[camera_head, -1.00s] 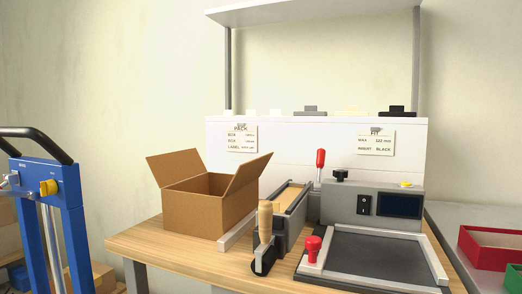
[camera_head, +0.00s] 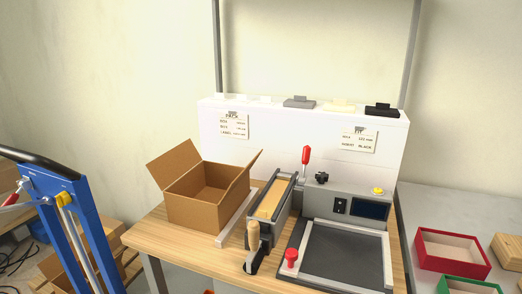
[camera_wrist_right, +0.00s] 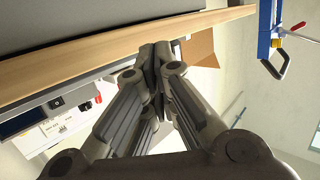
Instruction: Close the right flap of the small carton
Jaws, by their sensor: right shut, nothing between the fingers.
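The small brown carton (camera_head: 200,208) stands open on the left part of the wooden bench (camera_head: 150,240). Its left flap (camera_head: 174,163) leans outward to the upper left. Its right flap (camera_head: 245,172) stands up and tilts outward to the right. The carton also shows in part in the right wrist view (camera_wrist_right: 200,48), beyond the bench edge. My right gripper (camera_wrist_right: 155,55) is shut and empty, seen only in its wrist view, apart from the carton. My left gripper is in neither view.
Just right of the carton is a press-like machine with a wooden-handled lever (camera_head: 253,237), a red-knobbed lever (camera_head: 306,156) and a dark plate (camera_head: 342,257). A red box (camera_head: 452,252) sits on the grey table at right. A blue trolley (camera_head: 72,230) stands at left.

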